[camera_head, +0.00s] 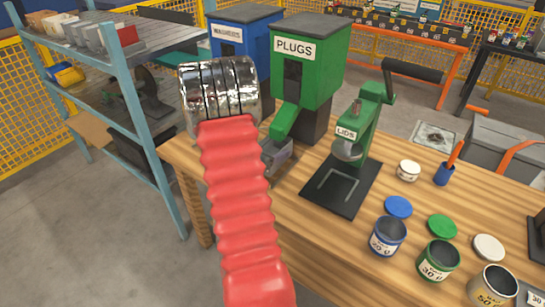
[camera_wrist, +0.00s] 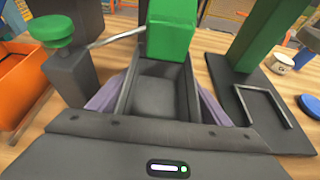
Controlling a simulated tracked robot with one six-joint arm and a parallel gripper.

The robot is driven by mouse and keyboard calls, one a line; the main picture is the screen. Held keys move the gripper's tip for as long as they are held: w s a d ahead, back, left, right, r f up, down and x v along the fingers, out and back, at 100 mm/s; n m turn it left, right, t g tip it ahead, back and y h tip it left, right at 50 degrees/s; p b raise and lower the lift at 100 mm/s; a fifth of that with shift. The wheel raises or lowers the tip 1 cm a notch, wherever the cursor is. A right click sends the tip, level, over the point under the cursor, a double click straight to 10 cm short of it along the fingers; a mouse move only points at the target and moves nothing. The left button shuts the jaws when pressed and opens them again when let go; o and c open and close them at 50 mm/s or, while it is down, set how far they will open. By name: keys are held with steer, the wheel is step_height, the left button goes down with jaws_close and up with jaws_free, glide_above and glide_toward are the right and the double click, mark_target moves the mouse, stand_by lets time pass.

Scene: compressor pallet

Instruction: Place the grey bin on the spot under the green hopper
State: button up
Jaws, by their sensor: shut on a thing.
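The grey bin (camera_wrist: 157,93) is an open, empty-looking tray between the two purple fingers of my gripper (camera_wrist: 157,102), which is shut on it. In the head view, part of the grey bin (camera_head: 278,158) shows just below the chute of the green hopper (camera_head: 308,75), which is labelled PLUGS. The hopper's green chute (camera_wrist: 170,30) hangs over the bin's far end in the wrist view. My red-sleeved arm hides most of my gripper in the head view. I cannot tell whether the bin touches the table or what marks the spot beneath it.
A green-knobbed post (camera_wrist: 68,72) with a rod stands close left of the bin; an orange bin (camera_wrist: 22,80) is farther left. The green LIDS press (camera_head: 365,125) stands right on a black plate (camera_head: 325,200). A blue hopper (camera_head: 232,45) is behind. Cans (camera_head: 387,236) and lids stand front right.

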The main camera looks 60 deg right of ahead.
steer(key=shift+s+d+f, duration=0.1)
steer(key=shift+d+f, duration=0.15)
steer(key=shift+f, duration=0.65)
steer(key=shift+d+f, duration=0.2)
steer(key=shift+f, duration=0.65)
steer(key=shift+f, duration=0.15)
steer(key=o, duration=1.1)
steer(key=shift+a, duration=0.1)
steer(key=v, duration=1.2)
steer(key=shift+r, duration=0.25)
